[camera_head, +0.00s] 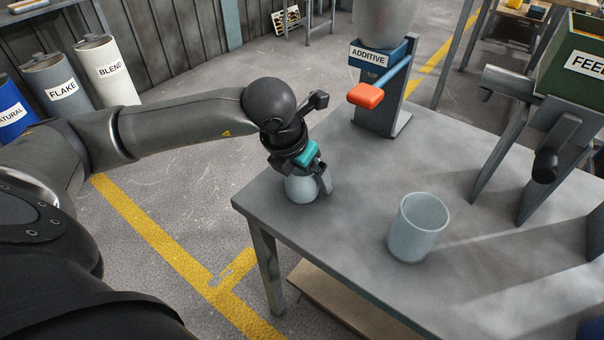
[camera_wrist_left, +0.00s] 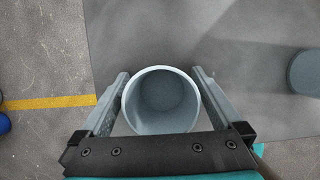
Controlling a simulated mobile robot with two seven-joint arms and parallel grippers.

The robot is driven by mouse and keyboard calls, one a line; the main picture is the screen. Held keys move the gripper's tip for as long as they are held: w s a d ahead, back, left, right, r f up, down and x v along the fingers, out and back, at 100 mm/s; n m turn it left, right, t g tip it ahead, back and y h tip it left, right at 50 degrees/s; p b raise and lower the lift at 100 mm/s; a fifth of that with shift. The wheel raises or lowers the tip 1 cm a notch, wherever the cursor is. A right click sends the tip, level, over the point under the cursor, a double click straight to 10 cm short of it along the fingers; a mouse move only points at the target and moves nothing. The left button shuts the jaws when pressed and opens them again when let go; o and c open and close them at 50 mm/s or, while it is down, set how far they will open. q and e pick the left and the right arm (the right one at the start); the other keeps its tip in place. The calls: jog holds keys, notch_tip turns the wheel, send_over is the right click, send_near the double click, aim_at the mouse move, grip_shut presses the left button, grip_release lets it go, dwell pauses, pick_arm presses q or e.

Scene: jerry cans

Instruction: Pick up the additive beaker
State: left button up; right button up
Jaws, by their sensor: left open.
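A pale grey, empty beaker (camera_head: 300,191) stands upright near the left corner of the metal table (camera_head: 345,235). My left gripper (camera_head: 307,184) is over it, fingers pointing down, partly hiding it in the head view. In the left wrist view, the open jaws (camera_wrist_left: 160,76) stand on either side of this beaker (camera_wrist_left: 162,101), with its round mouth between them. Whether the fingers touch its wall is hard to tell. A second, similar beaker (camera_head: 417,229) stands farther right on the table. I see no label on either beaker. My right gripper is not in view.
A dispenser labelled ADDITIVE (camera_head: 380,95), with an orange-ended lever (camera_head: 366,96), stands at the table's back. A green FEED hopper (camera_head: 578,65) on a stand is at the right. The tabletop between the two beakers is clear. Labelled drums (camera_head: 104,72) stand by the wall.

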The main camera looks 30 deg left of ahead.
pick_arm(q)
jog(key=shift+d, duration=0.1)
jog(key=shift+c, duration=0.4)
jog(key=c, duration=1)
jog(key=shift+c, duration=0.2)
jog(key=shift+r, duration=0.15)
